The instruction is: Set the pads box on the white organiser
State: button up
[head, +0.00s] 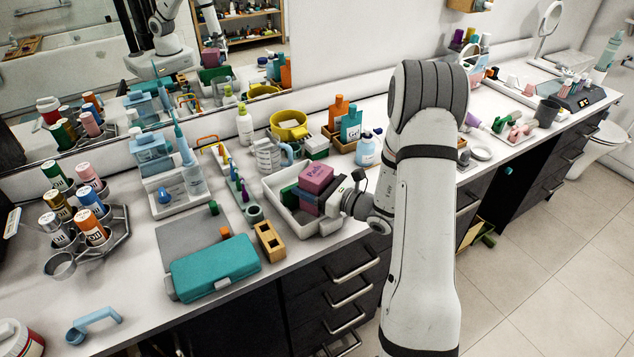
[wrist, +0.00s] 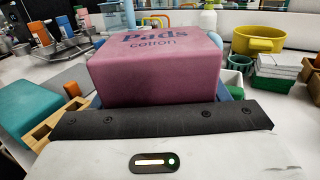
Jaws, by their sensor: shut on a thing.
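The pink pads box (head: 316,178), printed "Pads cotton", is in my gripper (head: 328,196). It is above a white tray-like organiser (head: 322,226) near the counter's front edge. The box fills the middle of the wrist view (wrist: 155,72), just beyond the dark edge of my gripper. My fingertips are mostly hidden by the box. A green item (head: 289,195) is in the white organiser, left of the box. I cannot tell whether the underside of the box touches anything.
A teal case (head: 215,268) and a wooden block with holes (head: 269,242) lie to the left. A yellow pot (head: 289,125), a clear jug (head: 267,156) and a blue bottle (head: 367,150) stand behind. Some bare counter (head: 130,302) shows at front left.

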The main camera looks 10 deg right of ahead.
jog(key=shift+f, duration=0.1)
jog(key=shift+f+b, duration=0.4)
jog(key=shift+b, duration=0.1)
jog(key=shift+f, duration=0.15)
jog(key=o, duration=1)
jog(key=shift+s+f, duration=0.1)
jog(key=shift+f, duration=0.05)
